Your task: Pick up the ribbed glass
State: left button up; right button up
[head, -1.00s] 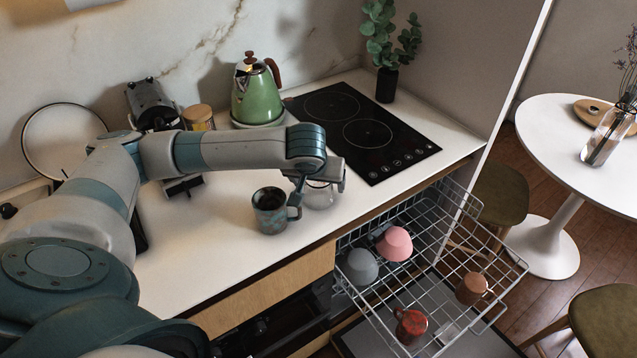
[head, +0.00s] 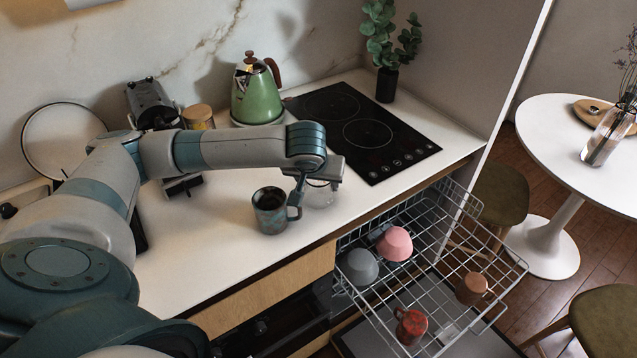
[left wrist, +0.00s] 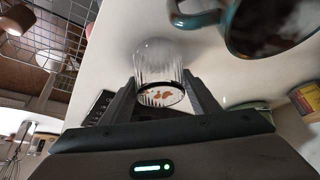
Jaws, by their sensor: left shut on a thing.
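The ribbed glass (head: 319,194) is clear and stands on the white counter near its front edge. My left gripper (head: 306,183) comes down on it from above, and its fingers are shut on the glass. In the left wrist view the ribbed glass (left wrist: 160,74) sits between the two fingers of the left gripper (left wrist: 161,92), with reddish spots showing inside its rim. Part of the glass is hidden behind the gripper in the head view. My right gripper is not in view.
A dark speckled mug (head: 270,212) stands close to the left of the glass. The open dishwasher rack (head: 440,262) below holds a pink bowl (head: 395,244), a grey cup (head: 359,266) and other cups. A black cooktop (head: 362,130) and green kettle (head: 257,95) are behind.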

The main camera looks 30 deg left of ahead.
pick_arm(q)
jog(key=shift+r+b, duration=0.3)
jog(key=shift+r, duration=0.45)
notch_tip(320, 180, up, 2)
jog(key=shift+w+d+r+b, duration=0.15)
jog(key=shift+r+b, duration=0.1)
jog(key=shift+b, duration=0.2)
jog(key=w+d+r+b, duration=0.2)
jog(key=d+r, duration=0.4)
jog(key=d, duration=0.5)
jog(key=shift+r, duration=0.4)
jog(key=shift+w, duration=0.1)
